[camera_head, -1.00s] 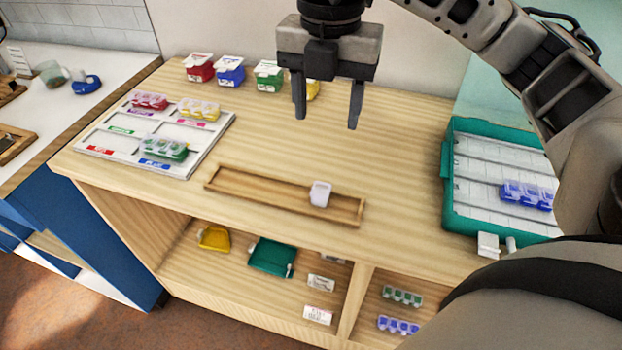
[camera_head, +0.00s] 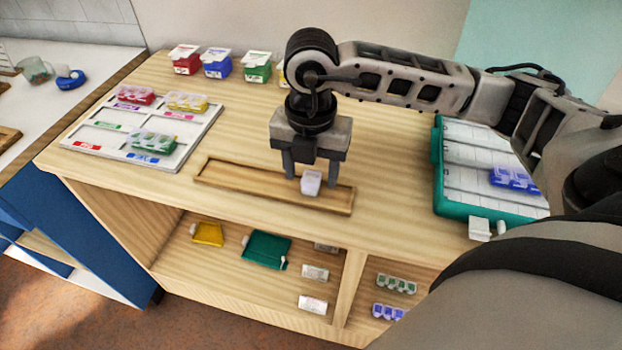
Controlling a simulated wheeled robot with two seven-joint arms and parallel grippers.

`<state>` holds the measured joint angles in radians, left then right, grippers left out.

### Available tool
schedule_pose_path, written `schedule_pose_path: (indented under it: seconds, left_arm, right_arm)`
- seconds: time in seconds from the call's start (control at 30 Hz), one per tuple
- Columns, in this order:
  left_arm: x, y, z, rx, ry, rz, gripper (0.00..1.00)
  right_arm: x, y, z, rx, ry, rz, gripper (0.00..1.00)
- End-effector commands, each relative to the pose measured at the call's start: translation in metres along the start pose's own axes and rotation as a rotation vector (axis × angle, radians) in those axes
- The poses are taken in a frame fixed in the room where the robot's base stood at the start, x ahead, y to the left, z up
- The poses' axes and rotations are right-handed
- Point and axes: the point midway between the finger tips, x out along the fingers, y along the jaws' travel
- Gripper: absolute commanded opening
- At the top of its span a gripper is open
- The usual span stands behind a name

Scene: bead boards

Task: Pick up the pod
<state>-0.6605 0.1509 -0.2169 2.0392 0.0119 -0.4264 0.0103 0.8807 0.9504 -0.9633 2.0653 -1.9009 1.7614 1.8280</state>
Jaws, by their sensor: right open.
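The pod (camera_head: 311,183) is a small whitish box standing in the right part of a shallow wooden tray (camera_head: 225,184) on the wooden counter. My right gripper (camera_head: 311,178) points down over the tray, with its fingers open and low around or just behind the pod. I cannot tell whether either finger touches it. My left gripper is not in view.
A white board (camera_head: 100,161) with red, yellow and green bead pods lies at the left. Several coloured boxes stand at the back, including a blue one (camera_head: 217,65). A teal-rimmed case (camera_head: 452,210) with a blue pod strip (camera_head: 514,178) is at the right. Shelves below hold small items.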

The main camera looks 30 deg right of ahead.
Motion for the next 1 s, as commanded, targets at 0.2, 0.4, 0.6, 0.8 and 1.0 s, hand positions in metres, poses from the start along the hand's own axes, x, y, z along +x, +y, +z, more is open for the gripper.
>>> schedule_pose_path:
  seconds: [0.2, 0.4, 0.6, 0.8, 1.0]
  left_arm:
    - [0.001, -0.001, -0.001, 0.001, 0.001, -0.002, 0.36]
    - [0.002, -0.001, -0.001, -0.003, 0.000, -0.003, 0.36]
    - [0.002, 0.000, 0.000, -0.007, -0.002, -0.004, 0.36]
    - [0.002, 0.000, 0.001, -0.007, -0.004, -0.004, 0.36]
    - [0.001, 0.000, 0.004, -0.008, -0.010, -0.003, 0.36]
  right_arm:
    - [0.006, 0.000, 0.000, 0.000, -0.001, 0.001, 0.55]
    - [0.006, 0.000, 0.000, 0.000, -0.001, 0.001, 0.24]
    - [0.006, 0.000, 0.000, 0.000, -0.001, 0.001, 0.07]
    - [0.004, 0.000, 0.000, 0.000, -0.001, 0.002, 0.07]
    - [-0.010, 0.001, 0.001, 0.000, -0.002, 0.004, 0.07]
